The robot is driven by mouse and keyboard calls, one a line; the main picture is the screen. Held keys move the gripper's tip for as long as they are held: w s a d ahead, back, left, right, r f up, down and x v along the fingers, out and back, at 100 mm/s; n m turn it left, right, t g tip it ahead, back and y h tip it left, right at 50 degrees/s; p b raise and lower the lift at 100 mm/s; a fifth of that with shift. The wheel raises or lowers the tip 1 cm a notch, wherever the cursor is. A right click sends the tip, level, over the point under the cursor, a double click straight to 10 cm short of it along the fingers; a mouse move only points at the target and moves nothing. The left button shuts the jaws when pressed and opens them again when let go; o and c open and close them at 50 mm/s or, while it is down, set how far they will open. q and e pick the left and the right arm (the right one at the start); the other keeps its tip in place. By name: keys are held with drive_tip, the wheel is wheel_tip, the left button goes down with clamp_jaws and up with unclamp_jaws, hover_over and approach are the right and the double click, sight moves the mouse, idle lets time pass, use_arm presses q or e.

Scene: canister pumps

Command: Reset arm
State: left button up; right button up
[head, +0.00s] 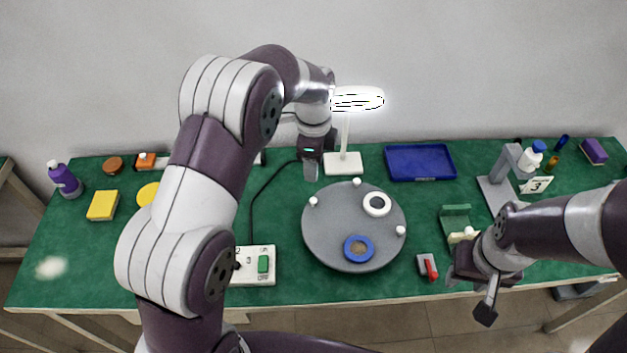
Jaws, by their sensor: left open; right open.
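My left gripper (310,168) hangs over the back of the table, just left of the lamp base, pointing down. It is open, and nothing shows between its fingers. My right gripper (468,296) is over the front right edge of the table, right of a small grey and red piece. It is open and looks empty. A grey round plate (330,225) lies between the two grippers. It bears a white ring (377,204), a blue ring (359,249) and several white knobs.
A lamp (343,165), blue tray (420,148), grey stand (497,195) and green holder (455,222) stand at the back and right. A switch box (255,266) is front centre; a yellow sponge (103,205) and purple bottle (64,181) are left. The front left is mostly clear.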

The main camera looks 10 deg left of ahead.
use_arm(q)
drive_tip(key=shift+r, duration=0.55)
drive_tip(key=s+a+n, duration=0.2)
drive_tip(key=s+n, duration=0.6)
drive_tip(key=s, duration=0.2)
drive_tip(key=s+a+n+t, duration=0.1)
drive_tip(key=s+a+n, duration=0.1)
drive_tip(key=s+n, duration=0.7)
drive_tip(key=shift+s+a, duration=0.15)
drive_tip(key=shift+s, duration=0.55)
